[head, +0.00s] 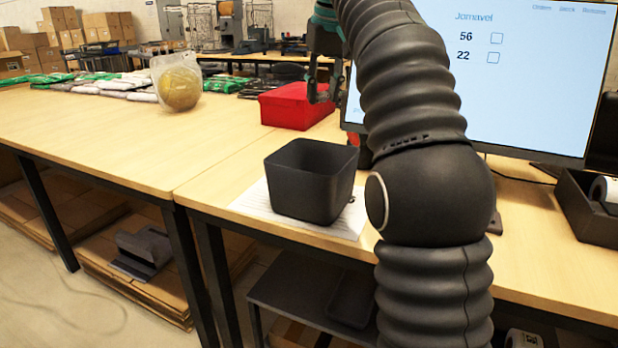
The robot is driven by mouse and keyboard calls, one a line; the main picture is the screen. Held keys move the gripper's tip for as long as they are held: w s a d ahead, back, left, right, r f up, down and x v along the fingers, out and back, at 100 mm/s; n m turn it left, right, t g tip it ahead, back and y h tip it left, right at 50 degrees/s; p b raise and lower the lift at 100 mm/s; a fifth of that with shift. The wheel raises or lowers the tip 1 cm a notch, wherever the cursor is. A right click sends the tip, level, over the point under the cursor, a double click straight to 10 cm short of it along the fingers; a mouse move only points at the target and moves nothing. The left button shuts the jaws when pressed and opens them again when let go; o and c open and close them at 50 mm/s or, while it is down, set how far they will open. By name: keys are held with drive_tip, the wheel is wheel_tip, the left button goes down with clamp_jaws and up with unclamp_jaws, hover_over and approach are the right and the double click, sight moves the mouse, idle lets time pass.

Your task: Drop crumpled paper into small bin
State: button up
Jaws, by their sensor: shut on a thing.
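The small bin (307,187) is a black, open-topped square container with rounded corners. It stands upright on white paper sheets near the front edge of the right-hand table. My gripper (322,92) points down behind the bin, in front of the red box and beside the monitor, partly covered by my own arm. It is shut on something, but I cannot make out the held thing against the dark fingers. I see no crumpled paper clearly, and the bin's floor is hidden from this angle.
A red box (292,106) stands behind the bin. A monitor (510,75) is at right, with a dark tray (590,218) beside it. A clear bag with a yellowish round thing (179,87) stands on the left table. The left table's front (90,130) is clear.

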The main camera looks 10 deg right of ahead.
drive_tip(key=shift+s+d+f, duration=0.1)
drive_tip(key=shift+f, duration=0.55)
drive_tip(key=shift+f+b, duration=0.9)
drive_tip(key=shift+f, duration=1.25)
drive_tip(key=o, duration=0.7)
drive_tip(key=shift+o, duration=0.2)
drive_tip(key=v, duration=0.7)
drive_tip(key=shift+r, duration=0.25)
